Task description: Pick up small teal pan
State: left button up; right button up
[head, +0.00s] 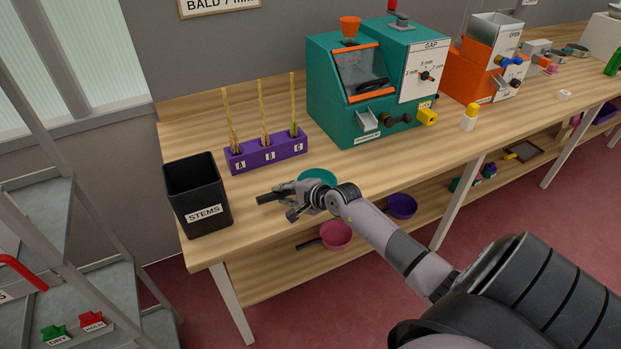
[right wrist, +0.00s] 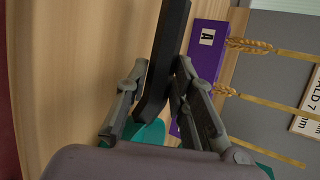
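The small teal pan (head: 318,176) sits on the wooden bench top, in front of the purple holder. Its black handle (head: 268,198) points left. My right gripper (head: 287,203) is at the handle and hides part of the pan. In the right wrist view, the black handle (right wrist: 166,55) runs between the fingers of my right gripper (right wrist: 160,72), which look spread around it with a slight gap. A teal part of the pan (right wrist: 150,133) shows low behind the fingers. My left gripper is not in view.
A black STEMS bin (head: 197,198) stands left of the handle. The purple holder (head: 266,152) with upright wheat ears and a teal machine (head: 350,100) stand behind. A pink pan (head: 336,236) and a purple pan (head: 402,206) are on the lower shelf.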

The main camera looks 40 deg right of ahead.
grip_shut()
jog(key=shift+r, duration=0.1)
dwell(0.4)
